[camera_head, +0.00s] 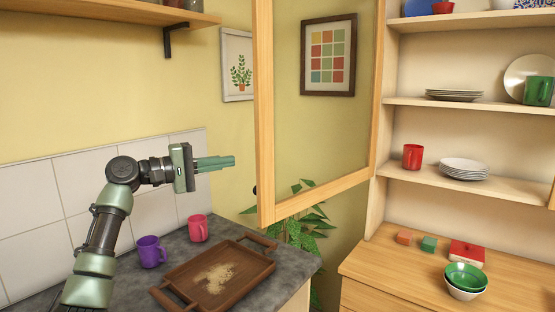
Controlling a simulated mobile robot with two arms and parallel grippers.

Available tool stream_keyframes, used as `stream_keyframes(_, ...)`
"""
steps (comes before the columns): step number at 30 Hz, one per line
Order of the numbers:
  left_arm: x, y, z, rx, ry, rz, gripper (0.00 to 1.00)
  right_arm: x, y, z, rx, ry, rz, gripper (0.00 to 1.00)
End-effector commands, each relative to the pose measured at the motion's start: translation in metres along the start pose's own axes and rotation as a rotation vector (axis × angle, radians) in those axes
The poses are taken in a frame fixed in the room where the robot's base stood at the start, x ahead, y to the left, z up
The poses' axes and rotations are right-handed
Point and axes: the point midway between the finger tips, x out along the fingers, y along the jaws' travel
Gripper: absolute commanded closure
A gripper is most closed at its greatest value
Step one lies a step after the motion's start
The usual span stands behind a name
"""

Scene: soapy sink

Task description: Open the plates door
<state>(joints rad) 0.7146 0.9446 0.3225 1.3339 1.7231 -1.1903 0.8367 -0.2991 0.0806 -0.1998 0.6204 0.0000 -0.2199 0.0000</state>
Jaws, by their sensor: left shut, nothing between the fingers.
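The plates door (264,120) is a wood-framed glass door. It stands swung open, out to the left from the left side of the shelf cabinet (376,205). A small dark spot, perhaps its knob, shows at the door's free edge. My left gripper (232,162) is shut and empty, with its green fingers pointing right. In the picture it is a little left of the door's free edge, apart from it. Stacked plates (463,168) sit on the open middle shelf, and more plates (454,95) are on the shelf above. My right gripper is not in view.
Below my left arm, the dark counter holds a purple mug (151,252), a pink mug (198,228) and a wooden tray (266,266). A plant (300,232) stands behind the door's lower edge. Bowls (465,279) and small blocks lie on the cabinet's wooden top.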

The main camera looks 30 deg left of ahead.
Motion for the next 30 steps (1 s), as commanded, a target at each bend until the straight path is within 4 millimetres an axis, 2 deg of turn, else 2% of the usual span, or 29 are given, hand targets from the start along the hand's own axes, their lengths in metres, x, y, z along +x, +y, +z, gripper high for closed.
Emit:
stream_keyframes(5,0.019,0.005,0.001,-0.002,-0.002,0.002,1.00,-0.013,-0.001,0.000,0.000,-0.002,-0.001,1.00)
stream_keyframes(17,0.103,0.006,0.001,-0.001,-0.002,0.000,1.00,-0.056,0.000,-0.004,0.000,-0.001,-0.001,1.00)
stream_keyframes(24,0.107,0.001,0.032,0.003,-0.001,-0.003,1.00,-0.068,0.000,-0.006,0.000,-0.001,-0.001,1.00)
stream_keyframes(30,0.109,0.000,0.039,0.001,0.000,-0.001,1.00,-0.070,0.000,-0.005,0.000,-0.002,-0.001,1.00)
